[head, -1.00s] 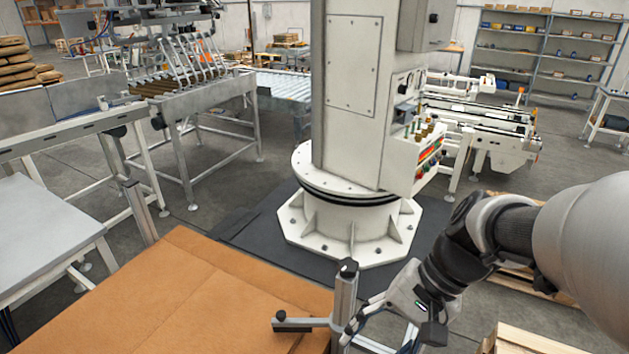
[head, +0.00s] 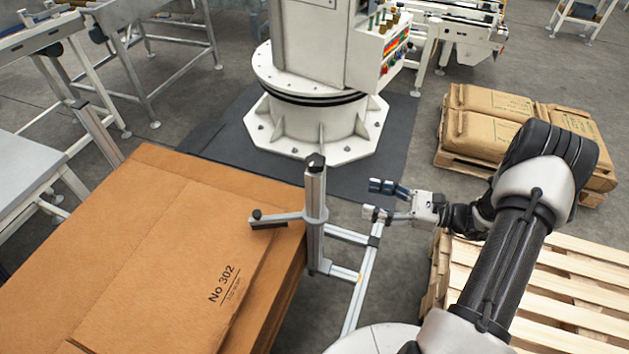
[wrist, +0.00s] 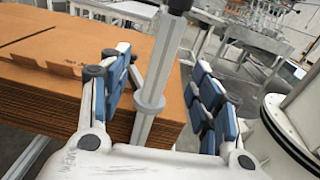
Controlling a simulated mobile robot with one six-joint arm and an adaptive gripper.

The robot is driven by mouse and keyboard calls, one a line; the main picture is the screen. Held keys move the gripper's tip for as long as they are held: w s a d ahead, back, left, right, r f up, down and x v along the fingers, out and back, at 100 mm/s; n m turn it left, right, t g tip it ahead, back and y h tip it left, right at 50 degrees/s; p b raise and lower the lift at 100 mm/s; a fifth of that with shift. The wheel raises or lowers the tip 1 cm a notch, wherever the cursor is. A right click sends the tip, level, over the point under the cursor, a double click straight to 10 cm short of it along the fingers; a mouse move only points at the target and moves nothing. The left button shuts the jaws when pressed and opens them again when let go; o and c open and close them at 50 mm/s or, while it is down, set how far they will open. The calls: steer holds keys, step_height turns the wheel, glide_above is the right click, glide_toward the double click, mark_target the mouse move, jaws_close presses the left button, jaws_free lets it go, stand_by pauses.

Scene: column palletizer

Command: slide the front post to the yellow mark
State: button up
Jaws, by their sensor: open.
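The front post (head: 315,220) is an upright grey metal post with a dark cap, at the right corner of the cardboard stack. A short side arm (head: 275,217) with a dark knob reaches left from it over the cardboard. Its foot meets a metal rail frame (head: 362,285). A small yellow spot (head: 359,279) shows on the rail right of the post's foot. My gripper (head: 377,200) is open and empty, right of the post, its fingers pointing left with a gap. In the wrist view the post (wrist: 157,75) appears between the open fingers (wrist: 162,65).
The cardboard stack (head: 150,240) fills the lower left. The white column base (head: 318,120) stands behind the post on a dark mat. An empty wooden pallet (head: 540,290) lies at the right, and a pallet with brown sacks (head: 500,115) lies behind it.

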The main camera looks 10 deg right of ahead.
mark_target(323, 186)
steer(key=shift+m+t, duration=0.5)
steer(key=x, duration=0.5)
steer(key=f+b+x, duration=0.1)
steer(key=x, duration=1)
steer(key=shift+w+a+f, duration=0.15)
steer(key=shift+w, duration=0.3)
steer(key=shift+c, duration=0.6)
jaws_close()
